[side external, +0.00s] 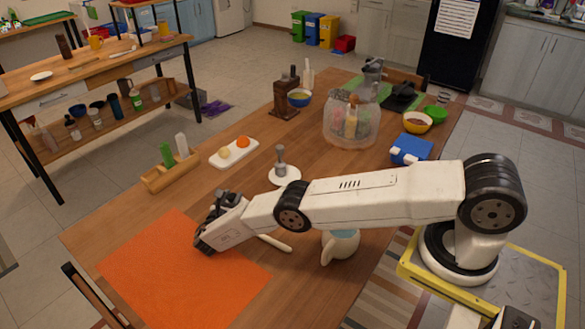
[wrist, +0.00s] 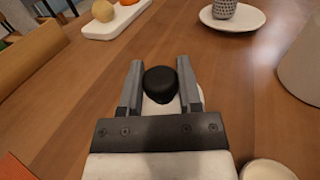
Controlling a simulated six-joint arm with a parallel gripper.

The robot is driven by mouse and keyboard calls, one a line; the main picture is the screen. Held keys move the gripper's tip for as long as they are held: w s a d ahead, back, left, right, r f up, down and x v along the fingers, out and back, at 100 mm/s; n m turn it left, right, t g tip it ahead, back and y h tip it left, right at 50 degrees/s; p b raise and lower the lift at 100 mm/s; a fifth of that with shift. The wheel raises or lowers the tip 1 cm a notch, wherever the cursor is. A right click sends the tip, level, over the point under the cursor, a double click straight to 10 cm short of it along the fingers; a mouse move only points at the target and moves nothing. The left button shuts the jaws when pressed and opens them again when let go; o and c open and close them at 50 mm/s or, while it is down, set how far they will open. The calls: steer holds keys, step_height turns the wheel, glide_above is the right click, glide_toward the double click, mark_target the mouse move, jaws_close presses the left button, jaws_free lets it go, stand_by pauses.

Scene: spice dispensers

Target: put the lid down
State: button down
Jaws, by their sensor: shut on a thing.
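My gripper (wrist: 160,72) is shut on a rounded black piece, which I take to be the lid (wrist: 160,84). The black piece is between the two fingers in the wrist view. A white rounded surface (wrist: 200,95) shows under or behind it; I cannot tell whether the two are joined or touching. In the side view my gripper (side external: 205,238) points down, low over the table at the upper edge of the orange mat (side external: 165,275). The held piece is hidden there by the gripper, and its height above the table is unclear.
A wooden rack (side external: 170,172) with green and white dispensers stands behind my gripper. Beyond are a white tray (side external: 222,160) with round items and a plate (side external: 285,181) bearing a grey shaker. A white-and-blue jug (side external: 341,248) stands beneath my arm. The orange mat looks bare.

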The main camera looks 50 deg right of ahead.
steer(key=shift+s+f, duration=0.1)
steer(key=shift+f, duration=0.45)
steer(key=shift+s+f, duration=0.1)
steer(key=shift+f, duration=0.15)
stand_by(0.4)
steer(key=shift+c, duration=1.4)
jaws_free()
steer(key=shift+r, duration=0.4)
steer(key=shift+a+r, duration=0.15)
steer(key=shift+a, duration=0.1)
steer(key=v, duration=1.1)
steer(key=shift+a+r, duration=0.2)
steer(key=shift+a, duration=0.05)
steer(key=shift+r, duration=0.1)
